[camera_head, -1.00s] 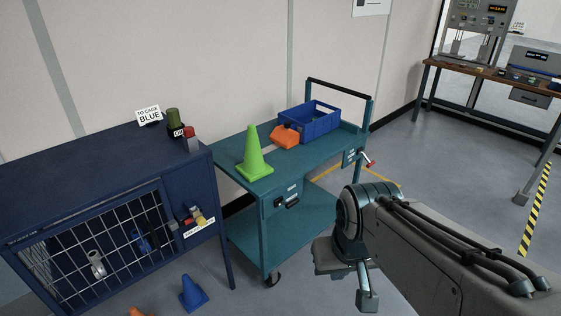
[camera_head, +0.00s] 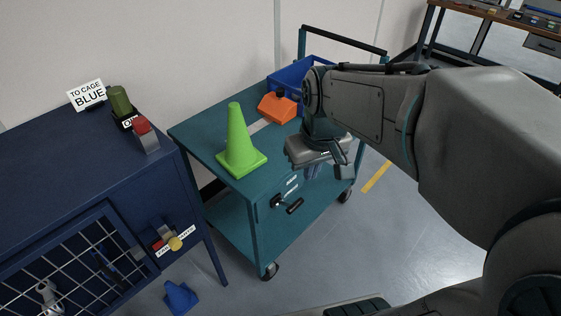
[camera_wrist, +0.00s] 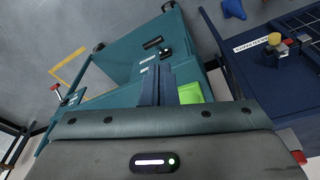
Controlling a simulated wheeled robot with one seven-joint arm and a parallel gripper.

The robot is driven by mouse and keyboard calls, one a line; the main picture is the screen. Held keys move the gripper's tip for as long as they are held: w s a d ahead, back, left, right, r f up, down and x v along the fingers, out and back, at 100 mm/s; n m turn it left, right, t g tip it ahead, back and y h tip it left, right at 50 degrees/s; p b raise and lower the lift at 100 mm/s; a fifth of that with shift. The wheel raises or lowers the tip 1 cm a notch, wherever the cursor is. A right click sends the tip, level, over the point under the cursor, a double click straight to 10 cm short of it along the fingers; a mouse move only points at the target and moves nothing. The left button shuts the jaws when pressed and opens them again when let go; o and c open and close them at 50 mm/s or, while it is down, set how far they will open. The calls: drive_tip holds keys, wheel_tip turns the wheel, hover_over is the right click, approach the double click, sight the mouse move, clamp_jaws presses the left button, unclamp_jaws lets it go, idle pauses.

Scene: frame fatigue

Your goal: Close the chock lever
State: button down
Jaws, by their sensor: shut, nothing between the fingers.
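The teal cart (camera_head: 200,140) stands right of the blue cabinet. Its front carries two black handles (camera_head: 295,206) beside white labels, which also show in the wrist view (camera_wrist: 152,42). A red-tipped lever (camera_wrist: 55,87) sticks out from the cart's other end, beside a white label, in the wrist view; my arm hides it in the head view. The labels are too small to read, so I cannot tell which part is the chock lever. My gripper (camera_wrist: 156,82) is shut and empty. In the head view my gripper (camera_head: 314,170) hangs by the cart's front edge, apart from the handles.
A green cone (camera_head: 238,145), an orange object (camera_head: 278,107) and a blue bin (camera_head: 290,78) stand on the cart top. The cabinet (camera_head: 60,165) carries a red-topped switch (camera_head: 145,135). A blue cone (camera_head: 180,297) is on the floor. Floor before the cart looks clear.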

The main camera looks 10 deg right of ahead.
drive_tip(key=w+f+n+g+b, duration=0.1)
drive_tip(key=w+f+n+b, duration=0.55)
drive_tip(key=w+f, duration=0.65)
drive_tip(key=m+b, duration=0.2)
drive_tip(key=b, duration=0.2)
hover_over(294, 203)
drive_tip(key=w+a, duration=0.1)
drive_tip(key=w, duration=0.1)
drive_tip(key=f, duration=0.9)
drive_tip(key=shift+s+a+f, duration=0.1)
drive_tip(key=shift+s+f, duration=0.15)
drive_tip(key=shift+f, duration=0.15)
drive_tip(key=shift+s+d+f, duration=0.2)
drive_tip(key=shift+s+f, duration=0.05)
drive_tip(key=shift+f, duration=0.3)
drive_tip(key=shift+s+d+f, duration=0.15)
drive_tip(key=shift+s+f, duration=0.05)
drive_tip(key=shift+f, duration=0.3)
drive_tip(key=shift+s+d+f+y, duration=0.2)
drive_tip(key=shift+f+y, duration=0.1)
drive_tip(key=shift+f, duration=0.2)
drive_tip(key=shift+f+b, duration=0.1)
drive_tip(key=shift+b, duration=0.35)
